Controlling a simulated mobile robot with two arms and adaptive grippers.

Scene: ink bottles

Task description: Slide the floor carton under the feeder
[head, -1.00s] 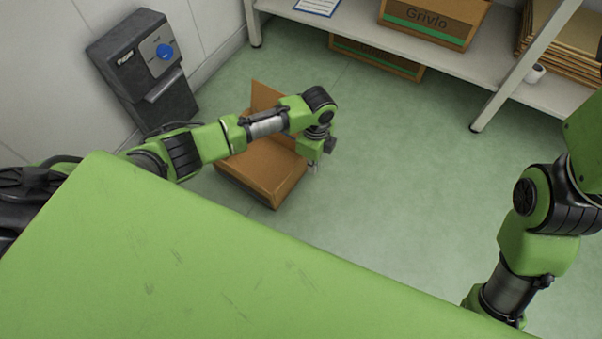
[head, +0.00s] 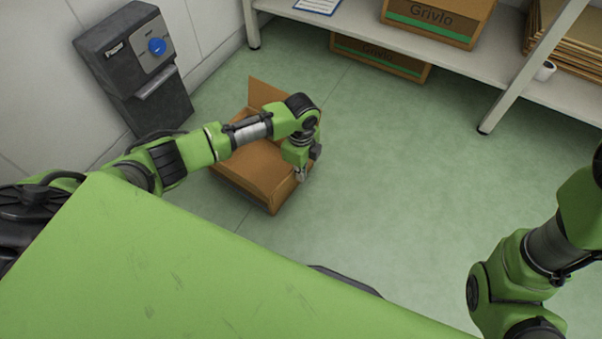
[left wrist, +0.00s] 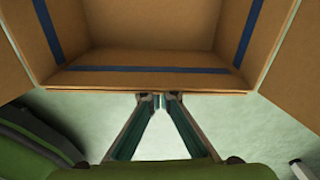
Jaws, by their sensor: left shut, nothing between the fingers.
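The floor carton (head: 262,170) is an open brown box on the green floor, left of centre in the head view, partly hidden by my left arm. In the left wrist view, its inside (left wrist: 150,57) shows blue stripes. The feeder (head: 133,62) is a dark grey wall unit with a blue knob, to the upper left of the carton, with floor between them. My left gripper (head: 300,175) is at the carton's right side. Its fingers (left wrist: 160,100) are shut and empty, tips at the carton's near edge; I cannot tell whether they touch. My right gripper is out of view.
A shelf (head: 360,27) runs along the back, with a Grivlo box (head: 437,18) on it and another Grivlo box (head: 380,58) beneath. The floor (head: 410,170) right of the carton is clear.

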